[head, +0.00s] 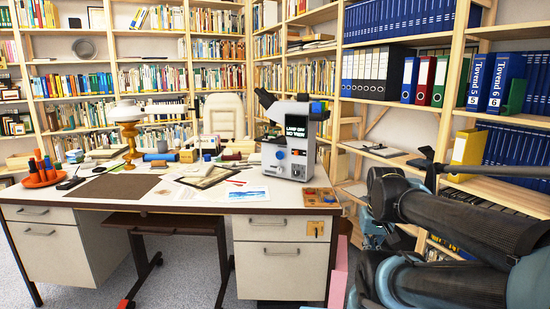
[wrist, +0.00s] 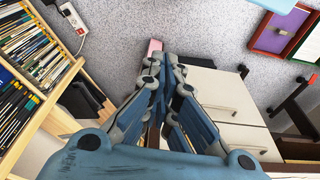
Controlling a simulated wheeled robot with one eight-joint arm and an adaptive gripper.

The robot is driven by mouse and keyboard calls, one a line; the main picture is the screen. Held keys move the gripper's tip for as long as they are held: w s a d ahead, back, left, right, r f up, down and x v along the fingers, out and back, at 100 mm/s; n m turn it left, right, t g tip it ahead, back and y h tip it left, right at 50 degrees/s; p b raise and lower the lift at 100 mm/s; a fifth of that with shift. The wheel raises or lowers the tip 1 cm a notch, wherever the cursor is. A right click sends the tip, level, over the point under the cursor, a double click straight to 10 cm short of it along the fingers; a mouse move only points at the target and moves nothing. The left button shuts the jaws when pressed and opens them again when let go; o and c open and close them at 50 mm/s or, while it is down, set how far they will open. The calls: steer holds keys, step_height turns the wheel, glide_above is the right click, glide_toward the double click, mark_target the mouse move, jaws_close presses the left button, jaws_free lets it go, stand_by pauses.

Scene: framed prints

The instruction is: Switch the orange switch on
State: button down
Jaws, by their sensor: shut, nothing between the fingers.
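A grey microscope-like device (head: 290,138) stands on the right part of the desk, with a dark screen and small coloured controls, including a reddish-orange spot on its front. A small wooden panel (head: 320,198) with red, yellow and blue patches lies at the desk's front right corner. I cannot tell for sure which control is the orange switch or its position. My gripper (wrist: 162,76) is shut and empty in the wrist view, pointing toward the floor beside the white drawers. In the head view, my arm is at the right, apart from the device and the panel.
The white desk (head: 130,208) holds many papers and small items. A bookshelf (head: 455,120) runs close along the right side. A pink object (head: 338,272) stands beside the drawers (wrist: 215,105). A white power strip (wrist: 71,18) shows at upper left. Carpet is open left of the desk.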

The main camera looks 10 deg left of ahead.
steer(key=shift+a, duration=0.1)
steer(key=w+d+r+n+t+h, duration=0.1)
steer(key=w+r+n+t+h, duration=0.15)
steer(key=w, duration=0.55)
steer(key=w+d+r+n+t+h, duration=0.15)
steer(key=w+r, duration=0.25)
steer(key=w, duration=0.4)
steer(key=n+t+y, duration=0.4)
steer(key=n+t, duration=0.8)
steer(key=n, duration=0.2)
glide_toward(296, 153)
steer(key=a, duration=0.4)
steer(key=shift+s, duration=0.15)
steer(key=shift+d, duration=0.1)
steer(key=w, duration=1)
steer(key=shift+d, duration=0.1)
